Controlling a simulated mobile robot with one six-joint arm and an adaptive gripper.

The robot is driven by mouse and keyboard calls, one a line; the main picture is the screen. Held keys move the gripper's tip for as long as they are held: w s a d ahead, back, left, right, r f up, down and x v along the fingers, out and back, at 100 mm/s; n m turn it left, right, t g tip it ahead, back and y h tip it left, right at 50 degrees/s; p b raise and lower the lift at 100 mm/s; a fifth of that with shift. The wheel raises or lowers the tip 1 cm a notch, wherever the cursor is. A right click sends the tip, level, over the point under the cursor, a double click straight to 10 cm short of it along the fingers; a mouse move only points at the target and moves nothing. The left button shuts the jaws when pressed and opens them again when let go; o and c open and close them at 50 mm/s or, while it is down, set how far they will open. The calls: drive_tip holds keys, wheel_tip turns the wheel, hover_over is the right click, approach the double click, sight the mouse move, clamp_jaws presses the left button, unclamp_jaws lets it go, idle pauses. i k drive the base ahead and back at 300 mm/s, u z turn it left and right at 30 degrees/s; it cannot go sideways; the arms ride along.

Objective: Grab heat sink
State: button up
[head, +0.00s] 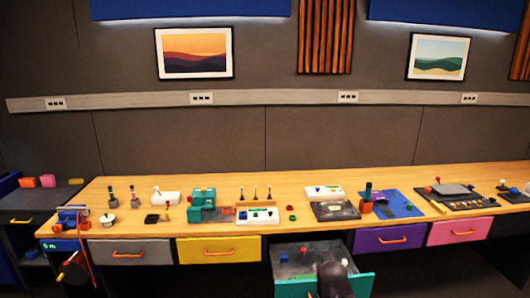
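I cannot single out the heat sink with certainty at this size. A flat grey block (453,188) lies on a black board (466,203) at the right of the bench; I cannot make out fins on it. A dark rounded shape (334,277) at the bottom centre overlaps the open teal drawer and looks like the end of my arm. No fingertips can be made out there, so I cannot see whether my gripper is open or holds anything.
The long wooden bench (300,180) carries several small items, including a teal block assembly (201,204), a dark grey panel (335,210) and a blue mat (398,205). The teal drawer (291,287) stands open, with small items inside. Grey, yellow, purple and pink drawers are closed.

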sight(284, 257)
drive_tip(key=z, duration=0.3)
drive_tip(key=k, duration=0.6)
drive_tip(key=z, duration=1.05)
drive_tip(key=k, duration=0.85)
drive_tip(key=z, duration=0.25)
drive_tip(key=i, duration=0.95)
drive_tip(key=u, duration=0.9)
drive_tip(key=i, duration=0.6)
drive_tip(key=u, duration=0.65)
drive_tip(key=i, duration=0.5)
drive_tip(key=u, duration=0.2)
